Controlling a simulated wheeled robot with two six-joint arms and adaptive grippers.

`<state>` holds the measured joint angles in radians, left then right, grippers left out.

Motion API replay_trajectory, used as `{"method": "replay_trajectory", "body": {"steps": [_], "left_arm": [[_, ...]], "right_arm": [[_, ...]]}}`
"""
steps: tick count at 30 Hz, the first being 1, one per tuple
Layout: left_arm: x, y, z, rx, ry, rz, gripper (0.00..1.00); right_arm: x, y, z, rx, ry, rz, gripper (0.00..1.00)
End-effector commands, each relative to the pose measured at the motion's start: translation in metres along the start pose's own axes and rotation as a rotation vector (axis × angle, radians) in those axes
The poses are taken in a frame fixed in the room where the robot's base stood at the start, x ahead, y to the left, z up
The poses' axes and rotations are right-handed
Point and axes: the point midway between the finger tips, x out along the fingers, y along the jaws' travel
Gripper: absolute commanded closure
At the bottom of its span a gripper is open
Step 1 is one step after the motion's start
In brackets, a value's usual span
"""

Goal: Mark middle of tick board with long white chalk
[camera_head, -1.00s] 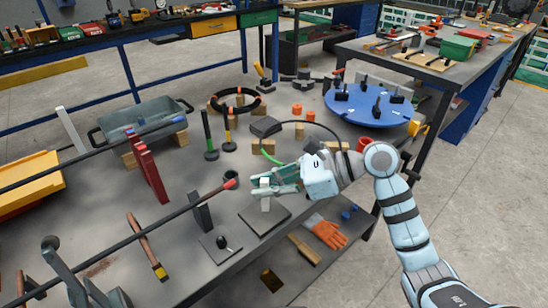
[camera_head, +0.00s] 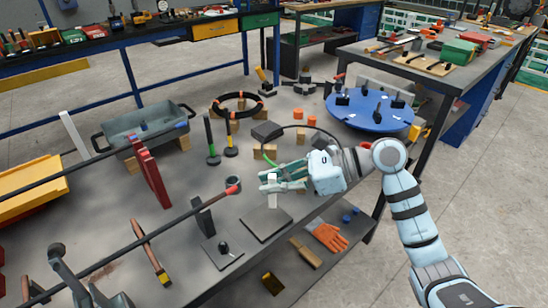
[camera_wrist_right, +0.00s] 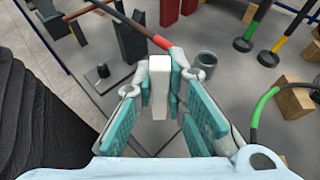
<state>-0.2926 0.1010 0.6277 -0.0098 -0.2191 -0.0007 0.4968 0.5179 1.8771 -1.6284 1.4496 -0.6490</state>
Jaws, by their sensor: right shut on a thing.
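My right gripper (camera_head: 274,186) is shut on a white upright stick, seemingly the long white chalk (camera_head: 273,199). In the right wrist view the chalk (camera_wrist_right: 160,88) stands between the teal finger pads (camera_wrist_right: 160,80), its pale end toward the camera. In the head view it is above the far part of a dark square plate (camera_head: 266,226) lying on the bench. I cannot tell whether its lower end touches anything. I cannot clearly identify the tick board; no tick marks are readable. My left gripper is not in view.
A red-tipped bar (camera_head: 233,190) runs just left of my right gripper, near a dark upright block (camera_head: 202,217) and a dark cup (camera_head: 233,181). Wooden blocks and green- and yellow-handled tools stand behind.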

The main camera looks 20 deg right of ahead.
Motion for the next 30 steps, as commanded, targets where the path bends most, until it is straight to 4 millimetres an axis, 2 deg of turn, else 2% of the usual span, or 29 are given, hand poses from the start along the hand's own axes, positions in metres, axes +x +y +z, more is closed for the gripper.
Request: {"method": "replay_trajectory", "body": {"steps": [1, 11, 15, 30], "left_arm": [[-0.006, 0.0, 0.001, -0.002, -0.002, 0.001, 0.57], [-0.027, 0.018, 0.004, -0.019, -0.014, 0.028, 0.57], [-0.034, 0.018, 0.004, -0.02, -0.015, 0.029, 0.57], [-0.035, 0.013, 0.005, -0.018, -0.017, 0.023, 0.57]], "right_arm": [[-0.003, 0.0, 0.007, -0.001, 0.0, -0.001, 1.0], [-0.019, -0.001, 0.033, 0.003, 0.0, -0.011, 1.0], [-0.025, -0.001, 0.042, 0.004, 0.0, -0.014, 1.0], [-0.027, -0.001, 0.044, 0.006, 0.0, -0.016, 1.0]]}}
